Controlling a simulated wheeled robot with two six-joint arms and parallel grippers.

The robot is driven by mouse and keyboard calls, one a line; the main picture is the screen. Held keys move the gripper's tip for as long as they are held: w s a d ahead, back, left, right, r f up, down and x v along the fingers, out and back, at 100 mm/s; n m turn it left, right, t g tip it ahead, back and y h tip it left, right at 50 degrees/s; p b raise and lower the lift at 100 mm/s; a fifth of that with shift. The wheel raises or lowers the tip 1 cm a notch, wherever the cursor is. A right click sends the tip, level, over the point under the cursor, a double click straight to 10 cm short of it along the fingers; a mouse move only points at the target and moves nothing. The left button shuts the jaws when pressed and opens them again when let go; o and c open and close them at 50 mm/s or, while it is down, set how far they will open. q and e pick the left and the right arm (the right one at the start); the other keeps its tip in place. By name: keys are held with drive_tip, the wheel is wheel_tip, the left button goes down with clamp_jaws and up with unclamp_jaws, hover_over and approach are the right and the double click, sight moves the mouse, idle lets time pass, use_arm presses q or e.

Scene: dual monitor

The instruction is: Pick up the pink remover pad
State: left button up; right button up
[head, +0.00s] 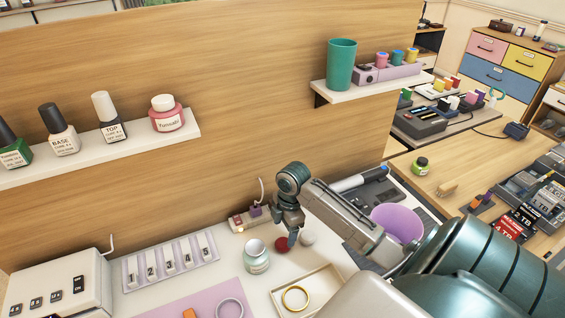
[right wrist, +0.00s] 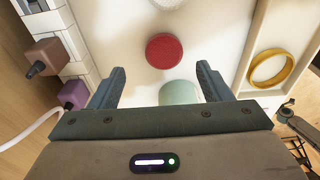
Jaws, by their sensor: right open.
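The remover pad looks deep red-pink, a small round disc lying flat on the white desk; it shows in the head view (head: 282,245) and in the right wrist view (right wrist: 165,51). My right gripper (head: 292,236) points down close by it in the head view. In the right wrist view its two fingers (right wrist: 161,70) are apart and empty, and the pad shows just beyond the fingertips, between their lines. A part of the pad is hidden by the gripper in the head view. My left gripper is not in view.
A pale jar (head: 256,258) stands beside the pad, and a white round pad (head: 308,238) lies on its other side. A cream tray (head: 275,297) holds a gold ring (head: 295,298). A power strip (head: 246,219) lies behind. A purple bowl (head: 398,221) stands to the right.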

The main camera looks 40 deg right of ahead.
sight(283, 242)
drive_tip(key=f, duration=0.2)
drive_tip(key=f+p, duration=0.1)
drive_tip(key=shift+s+a+f, duration=0.25)
drive_tip(key=shift+a+f, duration=0.05)
drive_tip(key=shift+a, duration=0.05)
drive_tip(key=shift+f, duration=0.55)
drive_tip(key=shift+w, duration=0.1)
drive_tip(key=shift+c, duration=1.1)
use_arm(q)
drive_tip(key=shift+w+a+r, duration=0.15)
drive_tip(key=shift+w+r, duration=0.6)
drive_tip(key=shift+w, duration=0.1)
use_arm(e)
drive_tip(key=c, duration=0.8)
